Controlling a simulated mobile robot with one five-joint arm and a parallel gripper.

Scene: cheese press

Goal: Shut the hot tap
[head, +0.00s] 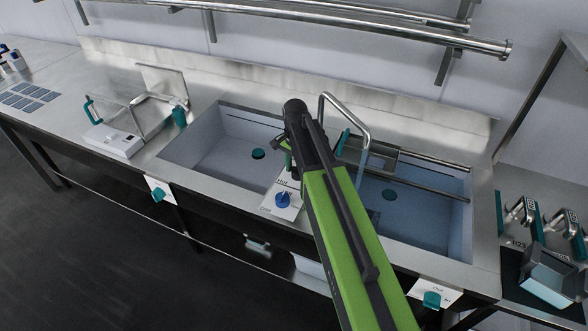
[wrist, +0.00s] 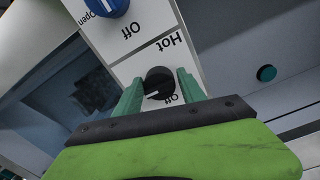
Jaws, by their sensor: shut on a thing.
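The hot tap is a black round knob (wrist: 160,82) on a white plate (wrist: 140,45) marked "Hot" in the wrist view. Its white pointer line points left in that view, and an "Off" mark is partly visible beside it. My gripper (wrist: 160,88) has its teal fingers on either side of the knob, shut on it. A blue knob (wrist: 110,4) sits further along the plate, between "Open" and "Off" marks. In the head view my arm hides the hot knob; my gripper (head: 287,150) is above the plate, beyond the blue knob (head: 283,199).
A curved metal spout (head: 345,108) stands behind my arm, with a pale blue streak below it. The left basin (head: 215,155) and bluish right basin (head: 430,205) flank the plate. A rail (head: 380,25) runs overhead. A white device (head: 115,140) stands at left.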

